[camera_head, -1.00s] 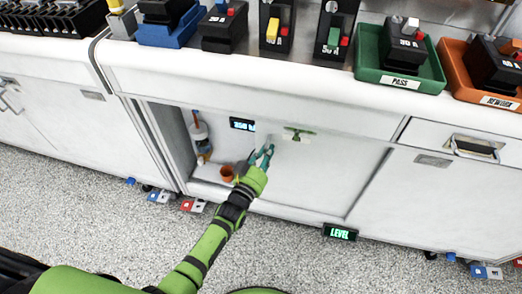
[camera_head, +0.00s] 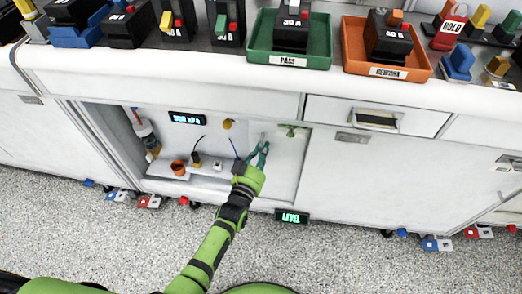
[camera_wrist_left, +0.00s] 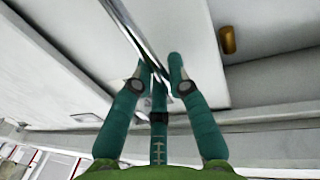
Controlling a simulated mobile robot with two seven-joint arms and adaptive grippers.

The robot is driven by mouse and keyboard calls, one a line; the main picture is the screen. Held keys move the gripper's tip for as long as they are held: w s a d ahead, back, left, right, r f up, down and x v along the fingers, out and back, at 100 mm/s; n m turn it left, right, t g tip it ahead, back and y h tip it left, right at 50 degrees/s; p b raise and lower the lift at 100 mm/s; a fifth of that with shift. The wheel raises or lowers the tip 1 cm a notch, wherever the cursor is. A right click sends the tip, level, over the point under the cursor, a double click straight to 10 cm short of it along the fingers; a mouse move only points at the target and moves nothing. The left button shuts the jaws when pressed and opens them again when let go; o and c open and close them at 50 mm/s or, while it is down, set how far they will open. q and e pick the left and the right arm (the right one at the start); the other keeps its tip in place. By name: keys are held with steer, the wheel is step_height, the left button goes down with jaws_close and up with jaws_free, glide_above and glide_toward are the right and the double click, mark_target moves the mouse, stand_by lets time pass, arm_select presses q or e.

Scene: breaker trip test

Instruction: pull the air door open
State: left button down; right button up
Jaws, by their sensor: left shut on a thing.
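The air door (camera_head: 284,165) is a white sliding panel with a green mark near its top. It stands at the right of the cabinet opening, which is wide open on its left. My left gripper (camera_head: 263,149) is shut at the door's left edge. In the left wrist view, the teal fingers (camera_wrist_left: 162,75) close on a thin silver strip (camera_wrist_left: 126,28) of the door, either its edge or its handle; I cannot tell which. The exact contact is partly hidden by the fingers. My right gripper is not in view.
Inside the opening are a bottle (camera_head: 143,128), a lit display (camera_head: 187,118), an orange cup (camera_head: 178,168) and a yellow knob (camera_head: 228,124). A LEVEL display (camera_head: 292,217) is below. The counter above holds a green PASS tray (camera_head: 289,60) and an orange tray (camera_head: 387,72).

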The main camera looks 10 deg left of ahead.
arm_select(q)
steer(key=c, duration=1.2)
jaws_free()
steer(key=v, duration=1.2)
